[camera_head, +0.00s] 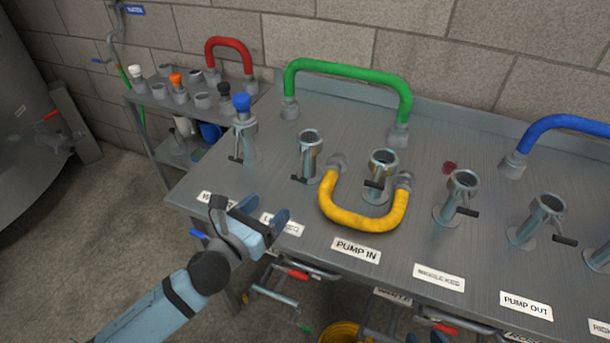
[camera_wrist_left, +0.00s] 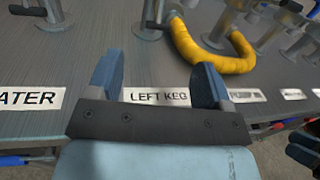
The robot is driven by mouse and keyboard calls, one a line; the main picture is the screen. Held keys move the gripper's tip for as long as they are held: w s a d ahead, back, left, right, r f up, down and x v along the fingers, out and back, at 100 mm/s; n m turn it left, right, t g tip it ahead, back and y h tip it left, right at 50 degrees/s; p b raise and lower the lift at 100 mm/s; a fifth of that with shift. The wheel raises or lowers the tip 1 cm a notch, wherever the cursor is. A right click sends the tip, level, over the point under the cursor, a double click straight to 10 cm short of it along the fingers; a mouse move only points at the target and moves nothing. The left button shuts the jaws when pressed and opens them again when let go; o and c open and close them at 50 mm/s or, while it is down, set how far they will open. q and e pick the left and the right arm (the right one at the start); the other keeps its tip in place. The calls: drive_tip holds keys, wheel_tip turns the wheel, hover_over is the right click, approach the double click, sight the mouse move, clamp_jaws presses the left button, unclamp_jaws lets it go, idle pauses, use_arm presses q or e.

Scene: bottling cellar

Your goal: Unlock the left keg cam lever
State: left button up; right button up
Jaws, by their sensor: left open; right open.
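The left keg port (camera_head: 309,150) is a short steel post on the bench with a black cam lever (camera_head: 299,179) low on its left side. In the left wrist view the lower part of this post (camera_wrist_left: 153,17) shows at the top, beyond the LEFT KEG label (camera_wrist_left: 158,97). My left gripper (camera_head: 258,214) is open and empty at the bench's front edge, in front of the port and apart from it. In the head view it covers part of that label. Dark blue finger-like pieces at the right edge of the wrist view look like my right gripper (camera_wrist_left: 303,150).
A yellow hose (camera_head: 360,218) curves to the right of the left keg port. A green hose (camera_head: 350,67) arches behind. The water port with a blue cap (camera_head: 242,103) stands to the left. The bench (camera_head: 250,184) is clear just in front of the left keg port.

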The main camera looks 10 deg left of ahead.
sight(299, 175)
use_arm(q)
drive_tip(key=b+x, duration=0.1)
drive_tip(key=x, duration=1)
drive_tip(key=shift+w+d, duration=0.4)
drive_tip(key=shift+w, duration=0.45)
drive_tip(key=shift+c, duration=0.2)
